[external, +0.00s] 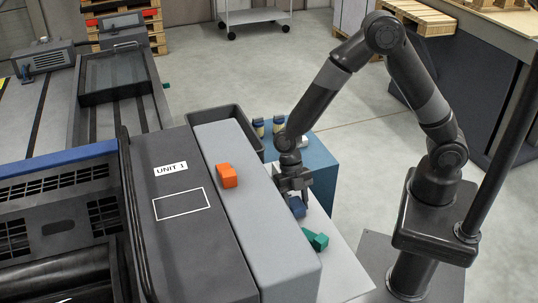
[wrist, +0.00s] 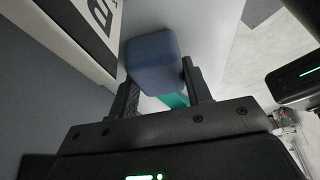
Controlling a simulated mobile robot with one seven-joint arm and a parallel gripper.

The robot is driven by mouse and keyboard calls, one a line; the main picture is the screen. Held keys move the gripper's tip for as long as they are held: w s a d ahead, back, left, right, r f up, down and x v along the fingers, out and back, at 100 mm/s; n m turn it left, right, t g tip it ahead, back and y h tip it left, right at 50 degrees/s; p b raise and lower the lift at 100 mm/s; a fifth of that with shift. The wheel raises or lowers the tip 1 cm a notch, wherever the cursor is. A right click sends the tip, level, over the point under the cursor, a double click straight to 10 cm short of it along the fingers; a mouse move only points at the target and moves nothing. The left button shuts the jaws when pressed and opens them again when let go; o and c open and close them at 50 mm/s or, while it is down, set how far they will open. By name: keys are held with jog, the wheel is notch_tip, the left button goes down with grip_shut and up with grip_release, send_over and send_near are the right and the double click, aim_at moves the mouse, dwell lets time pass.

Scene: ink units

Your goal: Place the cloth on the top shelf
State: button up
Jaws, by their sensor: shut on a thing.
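My gripper (external: 293,190) points down beside the grey raised ledge (external: 262,215) of the unit, over a lower pale surface (external: 343,262). It is shut on a dark blue, soft-cornered block-like thing (external: 298,207). In the wrist view the blue thing (wrist: 153,60) sits between the two fingers. I cannot tell for certain whether it is the cloth. A green thing (external: 316,240) lies on the pale surface just below and right of it, and partly shows behind the blue thing in the wrist view (wrist: 174,100). An orange thing (external: 227,176) lies on the grey ledge. No shelf is clearly identifiable.
The dark top marked UNIT 1 (external: 165,235) adjoins the grey ledge on the left. A blue box (external: 322,170) with small jars (external: 278,123) stands behind my gripper. A black bin (external: 228,122) is behind the ledge. Open floor lies beyond.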

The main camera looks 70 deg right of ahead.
jog(key=o, duration=1)
jog(key=shift+f, duration=0.1)
jog(key=shift+c, duration=0.2)
jog(key=d+r+m+t, duration=0.1)
jog(key=d+r+m, duration=0.15)
jog(key=r, duration=0.45)
jog(key=d+r+m+t+h, duration=0.1)
jog(key=d+r+m, duration=0.1)
jog(key=d+r, duration=0.3)
jog(key=d+r+m+t, duration=0.1)
jog(key=d+r+m, duration=0.15)
jog(key=r, duration=0.55)
jog(key=s+d+r+m+t+h, duration=0.1)
jog(key=s+d+r+m+t, duration=0.2)
jog(key=s+d+r+m, duration=0.2)
jog(key=s+d+r+m+t+h, duration=0.1)
jog(key=s+d+r+m, duration=0.4)
jog(key=s+m, duration=0.6)
jog(key=shift+d+m+t, duration=0.9)
jog(key=shift+d+m, duration=0.45)
jog(key=shift+m, duration=0.65)
